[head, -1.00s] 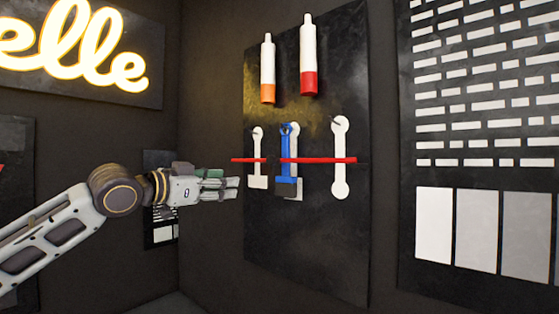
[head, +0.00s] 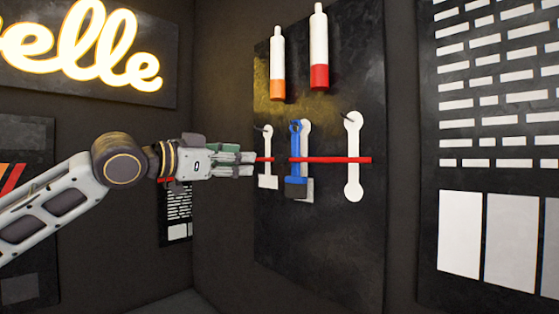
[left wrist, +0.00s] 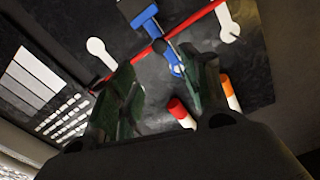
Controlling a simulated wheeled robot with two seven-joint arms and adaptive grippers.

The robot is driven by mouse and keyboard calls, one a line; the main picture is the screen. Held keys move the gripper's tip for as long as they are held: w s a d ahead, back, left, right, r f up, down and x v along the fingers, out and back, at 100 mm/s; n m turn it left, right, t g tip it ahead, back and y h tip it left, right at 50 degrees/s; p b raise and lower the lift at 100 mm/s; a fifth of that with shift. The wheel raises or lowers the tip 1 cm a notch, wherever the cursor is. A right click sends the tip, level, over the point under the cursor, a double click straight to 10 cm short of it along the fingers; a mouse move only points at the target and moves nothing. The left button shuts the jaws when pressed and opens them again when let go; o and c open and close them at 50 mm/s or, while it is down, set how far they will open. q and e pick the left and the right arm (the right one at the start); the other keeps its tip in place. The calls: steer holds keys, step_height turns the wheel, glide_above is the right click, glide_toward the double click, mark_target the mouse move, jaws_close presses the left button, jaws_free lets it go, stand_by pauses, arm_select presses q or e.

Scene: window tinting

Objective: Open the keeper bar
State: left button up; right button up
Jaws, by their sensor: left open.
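The keeper bar (head: 335,160) is a thin red bar running level across the tools on a dark wall panel. A short break in its red shows left of the blue tool (head: 296,165), which hangs behind it. The bar also shows slanting across the left wrist view (left wrist: 200,14), with the blue tool (left wrist: 148,18) behind it. My left gripper (head: 252,164) is open, at about the bar's height and over its left end in the head view. Its green-padded fingers (left wrist: 165,75) frame part of the panel; contact with the bar cannot be told. My right gripper is out of view.
White tool outlines (head: 353,170) are on the dark panel (head: 330,245). Two bottles, one orange-ended (head: 278,88) and one red-ended (head: 319,76), are mounted above the bar. A lit sign (head: 95,50) is on the left wall. The panel below the tools is bare.

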mark_target(277, 160)
arm_select(q)
steer(key=shift+p+x, duration=1.65)
steer(key=shift+x, duration=5.3)
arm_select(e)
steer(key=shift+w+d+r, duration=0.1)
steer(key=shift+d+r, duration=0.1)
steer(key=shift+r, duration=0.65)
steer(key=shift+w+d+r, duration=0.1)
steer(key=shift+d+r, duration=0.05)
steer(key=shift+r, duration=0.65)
arm_select(q)
steer(key=shift+f, duration=0.1)
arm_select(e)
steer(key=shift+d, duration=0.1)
arm_select(q)
steer(key=shift+c, duration=0.6)
jaws_close()
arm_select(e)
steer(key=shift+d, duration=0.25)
